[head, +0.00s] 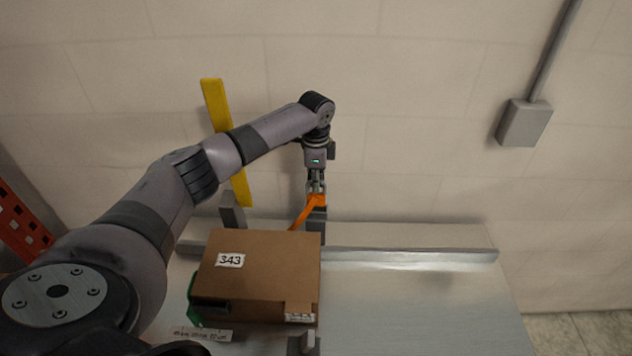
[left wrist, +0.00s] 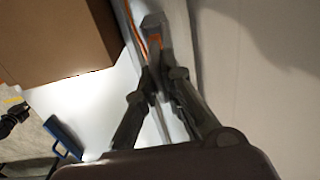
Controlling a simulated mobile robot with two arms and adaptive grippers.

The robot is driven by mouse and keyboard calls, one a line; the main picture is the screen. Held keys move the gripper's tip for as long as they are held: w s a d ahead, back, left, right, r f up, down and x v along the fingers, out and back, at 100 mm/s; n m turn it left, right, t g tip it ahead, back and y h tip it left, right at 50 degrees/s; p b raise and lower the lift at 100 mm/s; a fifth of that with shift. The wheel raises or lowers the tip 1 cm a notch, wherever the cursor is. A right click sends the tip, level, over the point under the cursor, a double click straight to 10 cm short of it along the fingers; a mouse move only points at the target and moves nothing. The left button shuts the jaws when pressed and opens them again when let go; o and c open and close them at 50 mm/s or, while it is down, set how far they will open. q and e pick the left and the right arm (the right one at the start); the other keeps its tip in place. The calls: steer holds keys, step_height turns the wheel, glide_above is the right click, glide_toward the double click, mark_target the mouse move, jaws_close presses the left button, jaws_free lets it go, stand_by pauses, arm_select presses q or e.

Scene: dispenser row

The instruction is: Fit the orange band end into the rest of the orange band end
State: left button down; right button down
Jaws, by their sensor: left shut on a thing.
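The orange band end (head: 308,211) is a strip at the back edge of the bench, slanting down and left behind the cardboard box. My left gripper (head: 316,187) is shut on it, pointing down from above. The rest, a grey block (head: 318,217), stands just below the fingertips; I cannot tell whether the band end touches it. In the left wrist view the closed fingers (left wrist: 160,80) point at the grey block (left wrist: 154,22). An orange strip (left wrist: 134,25) shows beside the block, and the fingers partly hide the grip. My right gripper is not in view.
A cardboard box (head: 262,275) labelled 343 stands close in front of the gripper. A grey rail (head: 410,255) runs along the bench's back edge. A yellow upright strip (head: 215,105) is behind my arm. The bench top (head: 420,310) to the right is clear.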

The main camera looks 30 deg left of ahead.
arm_select(q)
steer(key=shift+f+b, duration=0.55)
steer(key=shift+f, duration=0.3)
steer(key=shift+s+f+b, duration=0.1)
steer(key=shift+f+b, duration=0.65)
steer(key=shift+b, duration=0.1)
steer(key=shift+f, duration=0.4)
steer(key=c, duration=1.6)
jaws_free()
steer(key=shift+c, duration=0.2)
